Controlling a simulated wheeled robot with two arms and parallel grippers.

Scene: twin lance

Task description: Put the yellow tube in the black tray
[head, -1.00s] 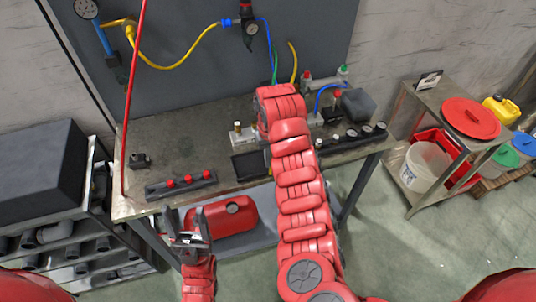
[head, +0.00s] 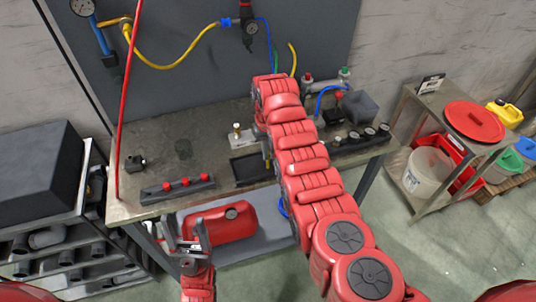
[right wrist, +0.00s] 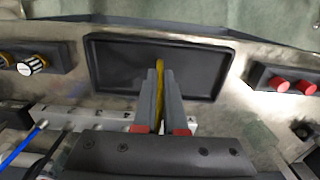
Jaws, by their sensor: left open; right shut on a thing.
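The black tray (head: 237,172) lies flat on the workbench, partly hidden by my right arm in the head view. In the right wrist view the tray (right wrist: 104,75) fills the upper middle, and its floor looks empty apart from what my gripper holds over it. My right gripper (right wrist: 158,72) is shut on the yellow tube (right wrist: 160,66), a thin strip between the fingers. The tube's tip is over the tray area; I cannot tell whether it touches the floor. My left gripper (head: 187,236) is open and empty, in front of the bench's lower shelf.
A dark block with red knobs (head: 178,189) is left of the tray. A row of dark knobs (head: 360,138) and a grey block (head: 357,107) are to the right. A red canister (head: 220,221) sits on the lower shelf. The bench's left part is mostly clear.

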